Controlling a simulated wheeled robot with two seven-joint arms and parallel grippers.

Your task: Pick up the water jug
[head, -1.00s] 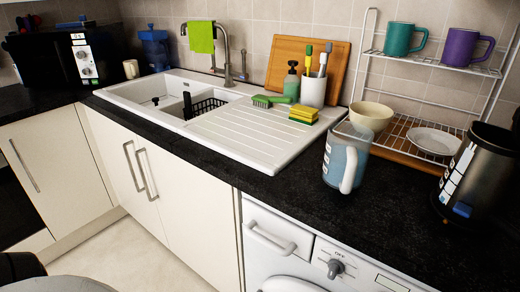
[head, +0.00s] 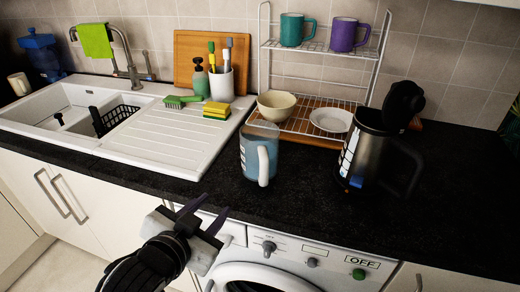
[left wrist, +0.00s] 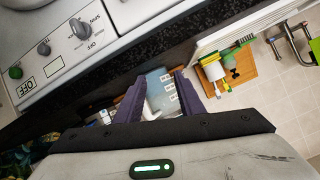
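The water jug (head: 250,150) is a clear, bluish jug with a white handle (head: 264,166) facing the front. It stands upright on the black worktop, right of the sink's drainer. My left gripper (head: 207,212) is open and empty, in front of the worktop edge, nearer and lower left of the jug in the head view. In the left wrist view, the jug (left wrist: 160,88) shows beyond and between the two spread purple fingers (left wrist: 160,97), with no contact visible. Its lower part is hidden there by the gripper body. My right gripper is not in view.
A dark kettle (head: 365,150) stands right of the jug. A cream bowl (head: 277,106) and a rack (head: 300,125) with a plate (head: 331,119) and mugs are behind it. The sink (head: 150,135) is left. A washing machine (head: 300,262) is below. Worktop in front of the jug is clear.

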